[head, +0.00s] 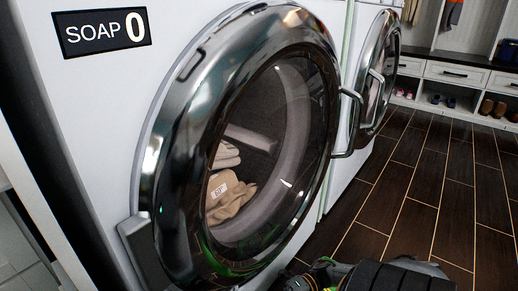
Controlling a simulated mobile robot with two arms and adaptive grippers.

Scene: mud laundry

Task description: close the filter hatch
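No filter hatch can be made out in this view; the lower front of the machine is cut off by the bottom edge. The front-loading washer (100,98) fills the left and middle. Its round chrome-rimmed door (172,170) appears shut, with a bar handle (349,125) on its right side. Behind the glass lies a tan cloth (232,200). Dark parts of my own arm show at the bottom edge, right of the door. I cannot make out the fingers of either gripper.
A second machine with a round door (375,75) stands beyond the first. The dark tiled floor (430,185) is clear at the right. A white drawer bench (457,75) with shoes beneath stands at the back right. A soap label reading 0 (101,32) is at upper left.

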